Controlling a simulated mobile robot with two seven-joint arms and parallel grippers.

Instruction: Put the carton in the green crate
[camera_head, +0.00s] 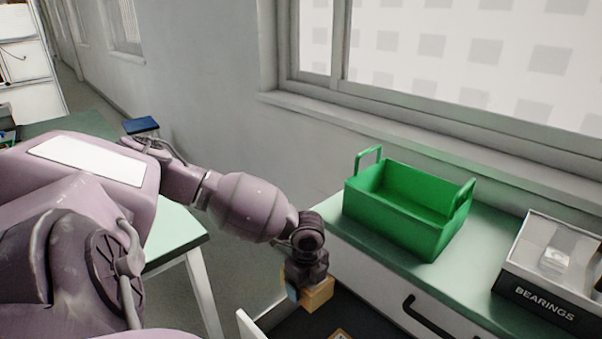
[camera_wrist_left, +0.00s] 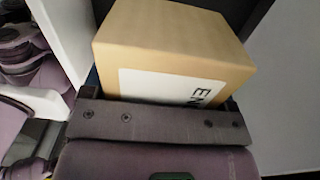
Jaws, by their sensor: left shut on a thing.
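The carton (camera_head: 319,295) is a small tan box held in my left gripper (camera_head: 305,281), low in front of the counter and above an open drawer. In the left wrist view the carton (camera_wrist_left: 170,40) fills the space beyond the gripper (camera_wrist_left: 160,100), with a white label reading "EN" partly hidden by the gripper. The left gripper is shut on it. The green crate (camera_head: 388,220) stands upright on the counter, right of and beyond the gripper; its visible inside is empty. It has a raised handle at each end. My right gripper is not in view.
The open drawer (camera_head: 290,327) has a dark floor, with another tan item (camera_head: 340,335) at the picture's bottom edge. A clear-topped box marked "BEARINGS" (camera_head: 545,300) sits on the green counter (camera_head: 480,250) right of the crate. A window ledge (camera_head: 430,147) runs behind.

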